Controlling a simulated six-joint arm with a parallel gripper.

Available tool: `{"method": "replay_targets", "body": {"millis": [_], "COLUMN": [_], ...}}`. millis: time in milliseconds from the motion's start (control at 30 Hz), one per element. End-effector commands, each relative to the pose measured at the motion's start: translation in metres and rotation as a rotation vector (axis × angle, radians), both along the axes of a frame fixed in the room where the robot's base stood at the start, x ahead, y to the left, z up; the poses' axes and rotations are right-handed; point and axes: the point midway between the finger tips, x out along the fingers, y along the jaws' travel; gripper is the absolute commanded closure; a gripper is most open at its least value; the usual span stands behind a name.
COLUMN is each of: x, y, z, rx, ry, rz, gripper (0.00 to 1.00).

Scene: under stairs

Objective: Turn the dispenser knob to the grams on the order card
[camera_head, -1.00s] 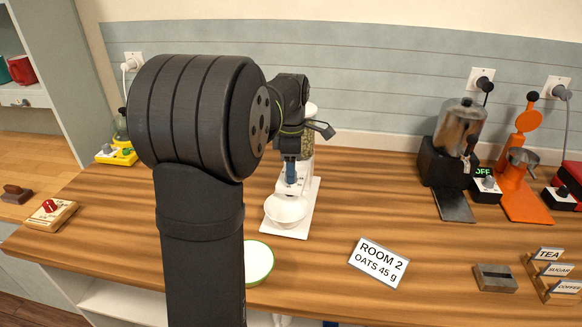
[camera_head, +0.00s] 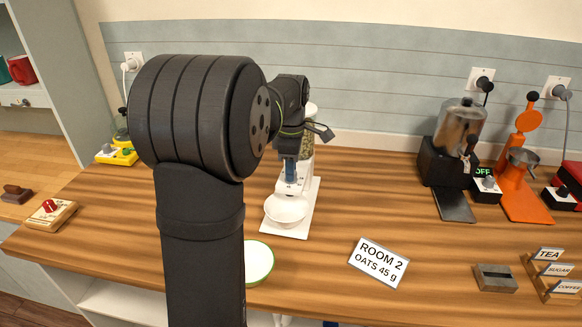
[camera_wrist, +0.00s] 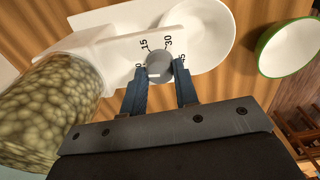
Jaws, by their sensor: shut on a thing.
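The order card (camera_head: 379,262) lies on the counter and reads "ROOM 2 OATS 45 g". The white dispenser (camera_head: 294,190) stands beyond my arm, with a white bowl (camera_head: 286,209) at its front. In the wrist view, its grey knob (camera_wrist: 159,66) sits on a white face marked 0, 15, 30 and 45. A pale line shows on the knob's lower left, nearest the 0 side; its exact reading is unclear. My gripper (camera_wrist: 160,74) has its blue fingers shut on the knob, one on each side. The dispenser's jar (camera_wrist: 50,108) holds pale grains.
A green-rimmed white bowl (camera_head: 259,262) is partly hidden by my arm. A grinder (camera_head: 453,150), an orange press (camera_head: 519,180), a metal block (camera_head: 495,278) and a label rack (camera_head: 552,270) stand to the right. The counter around the card is clear.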

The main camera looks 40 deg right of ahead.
Motion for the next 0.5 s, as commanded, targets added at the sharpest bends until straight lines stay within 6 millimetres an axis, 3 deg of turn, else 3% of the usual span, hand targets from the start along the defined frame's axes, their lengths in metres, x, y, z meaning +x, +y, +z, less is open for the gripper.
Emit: {"method": "replay_targets", "body": {"millis": [500], "x": [0.0000], "y": [-0.0003], "z": [0.0006], "rx": [-0.001], "ry": [0.000], "rz": [-0.457], "gripper": [0.95]}}
